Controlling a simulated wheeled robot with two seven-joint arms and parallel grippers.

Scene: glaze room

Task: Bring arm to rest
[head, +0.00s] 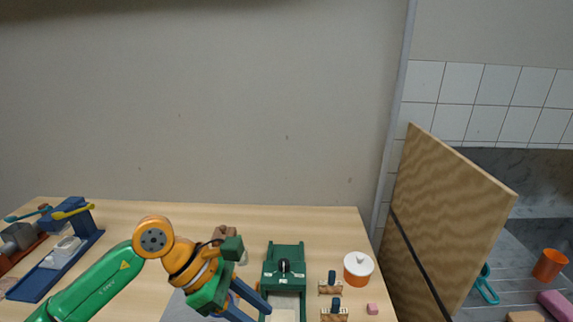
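My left arm comes in from the lower left, green with orange joints. Its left gripper (254,314) points down and to the right over the table (325,225), at the front middle. Its two blue fingers look spread apart, and I see nothing held between them. The fingertips are near the bottom edge of the view, just left of a green device (284,252). My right arm and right gripper are not in view.
A blue stand (60,262) with a yellow lever is at the left. A tall wooden panel (440,220) stands at the right. The table's back strip is clear.

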